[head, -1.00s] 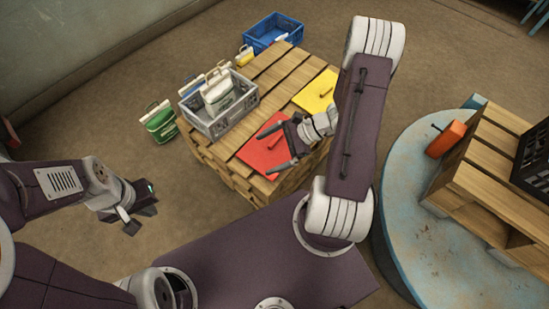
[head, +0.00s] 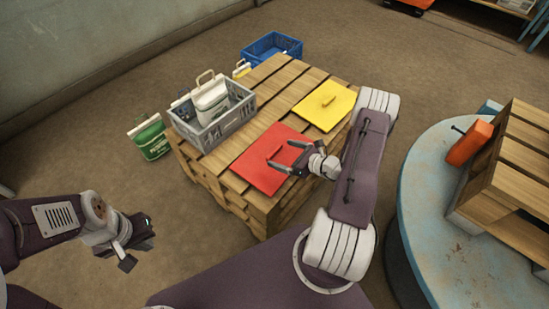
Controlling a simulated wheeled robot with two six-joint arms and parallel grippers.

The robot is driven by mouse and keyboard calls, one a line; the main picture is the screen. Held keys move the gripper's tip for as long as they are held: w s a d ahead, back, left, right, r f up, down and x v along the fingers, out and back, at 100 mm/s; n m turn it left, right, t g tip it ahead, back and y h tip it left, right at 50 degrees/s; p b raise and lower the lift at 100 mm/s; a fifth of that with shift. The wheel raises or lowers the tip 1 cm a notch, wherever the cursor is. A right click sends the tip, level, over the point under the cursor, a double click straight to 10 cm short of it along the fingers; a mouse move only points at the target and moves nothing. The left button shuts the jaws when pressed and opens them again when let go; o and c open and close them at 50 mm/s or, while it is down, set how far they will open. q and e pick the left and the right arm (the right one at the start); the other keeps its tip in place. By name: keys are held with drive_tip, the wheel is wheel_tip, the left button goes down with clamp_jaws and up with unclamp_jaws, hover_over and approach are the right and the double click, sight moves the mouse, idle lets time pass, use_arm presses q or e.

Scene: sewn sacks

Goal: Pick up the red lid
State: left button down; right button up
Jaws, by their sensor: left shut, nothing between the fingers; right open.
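The red lid (head: 258,167) is a flat red square with a small raised handle. It lies on the stacked wooden pallets (head: 239,204), near their front right side. My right gripper (head: 277,158) is open over the right part of the lid, its fingers pointing left toward the handle. I cannot tell whether the fingers touch the lid. Nothing shows between them. My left gripper (head: 139,250) is shut and empty, off to the left above the floor, well apart from the pallets.
A yellow lid (head: 325,105) lies behind the red one. A grey crate (head: 214,131) with sacks stands at the pallets' left. A green sack (head: 150,138) stands on the floor, and a blue crate (head: 271,48) is behind. A round blue platform (head: 433,215) is at right.

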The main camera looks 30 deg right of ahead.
sight(276, 151)
drive_tip(key=b+x, duration=0.1)
drive_tip(key=x, duration=0.2)
drive_tip(key=shift+f, duration=0.25)
drive_tip(key=shift+w, duration=0.25)
use_arm(q)
wheel_tip(276, 151, down, 2)
use_arm(e)
drive_tip(key=shift+r, duration=0.15)
drive_tip(key=c, duration=1.5)
drive_tip(key=shift+o, duration=0.2)
